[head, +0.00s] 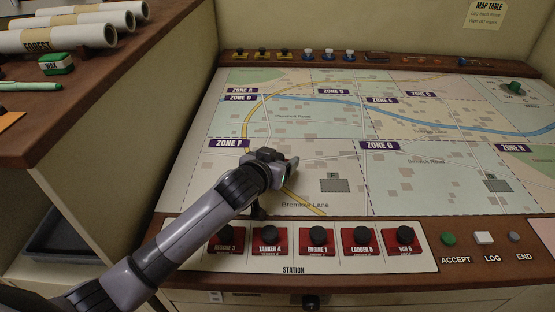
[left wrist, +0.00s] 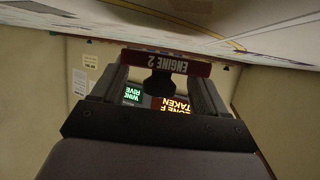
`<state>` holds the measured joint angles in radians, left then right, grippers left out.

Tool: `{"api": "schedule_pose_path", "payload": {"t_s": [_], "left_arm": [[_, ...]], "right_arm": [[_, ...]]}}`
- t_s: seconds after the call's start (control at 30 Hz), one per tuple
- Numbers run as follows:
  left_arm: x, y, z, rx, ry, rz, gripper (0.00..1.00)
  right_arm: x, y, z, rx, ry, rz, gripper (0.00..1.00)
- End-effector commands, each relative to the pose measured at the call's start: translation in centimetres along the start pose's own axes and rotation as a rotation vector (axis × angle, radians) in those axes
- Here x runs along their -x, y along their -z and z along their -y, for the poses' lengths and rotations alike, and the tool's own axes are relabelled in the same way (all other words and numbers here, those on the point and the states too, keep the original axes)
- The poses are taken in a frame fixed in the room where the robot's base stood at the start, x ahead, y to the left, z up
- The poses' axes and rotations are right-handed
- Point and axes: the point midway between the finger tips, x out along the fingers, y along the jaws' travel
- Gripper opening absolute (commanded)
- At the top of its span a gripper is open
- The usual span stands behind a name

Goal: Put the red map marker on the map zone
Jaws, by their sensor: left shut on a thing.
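My left gripper (head: 290,168) is over the map near the ZONE F and ZONE G areas. In the left wrist view the gripper (left wrist: 160,90) is shut on the black knob of a red marker (left wrist: 166,62) labelled ENGINE 2, which appears upside down. In the head view my gripper hides this marker, so I cannot tell whether it touches the map. The map (head: 440,185) has purple zone labels, including ZONE F (head: 229,143). My right gripper is not in view.
Several red markers with black knobs stand in the station row (head: 292,270) at the front. ACCEPT (head: 448,238), LOG (head: 484,238) and END (head: 513,239) buttons are at right. Rolled maps (head: 60,35) lie on the left counter. Small pieces line the back ledge (head: 380,60).

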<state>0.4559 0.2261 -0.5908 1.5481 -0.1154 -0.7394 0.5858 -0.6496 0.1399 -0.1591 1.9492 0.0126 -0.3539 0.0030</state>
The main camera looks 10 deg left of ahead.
Motion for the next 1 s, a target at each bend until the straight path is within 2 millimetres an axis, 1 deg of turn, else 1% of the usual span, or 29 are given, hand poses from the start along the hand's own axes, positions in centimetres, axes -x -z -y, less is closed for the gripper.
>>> {"api": "schedule_pose_path", "payload": {"t_s": [0.27, 0.73, 0.77, 0.8, 0.83, 1.0], "left_arm": [[0.0, 0.0, 0.0, 0.001, -0.001, -0.002, 0.42], [-0.6, -1.6, -0.1, 0.0, -0.001, 0.008, 0.42], [-0.6, -1.7, -0.1, 0.0, -0.001, 0.01, 0.77], [-0.6, -1.8, -0.1, 0.0, -0.001, 0.01, 0.9], [-0.6, -1.8, -0.1, 0.0, -0.001, 0.011, 0.99], [-0.6, -1.9, -0.2, -0.001, -0.002, 0.012, 0.99]], "right_arm": [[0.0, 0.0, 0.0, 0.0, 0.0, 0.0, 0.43], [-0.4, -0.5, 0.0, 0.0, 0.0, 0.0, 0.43], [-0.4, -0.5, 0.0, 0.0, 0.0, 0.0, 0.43], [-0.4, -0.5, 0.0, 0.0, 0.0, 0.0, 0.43], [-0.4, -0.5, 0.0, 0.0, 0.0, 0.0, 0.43], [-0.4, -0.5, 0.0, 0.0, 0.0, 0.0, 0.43]]}}
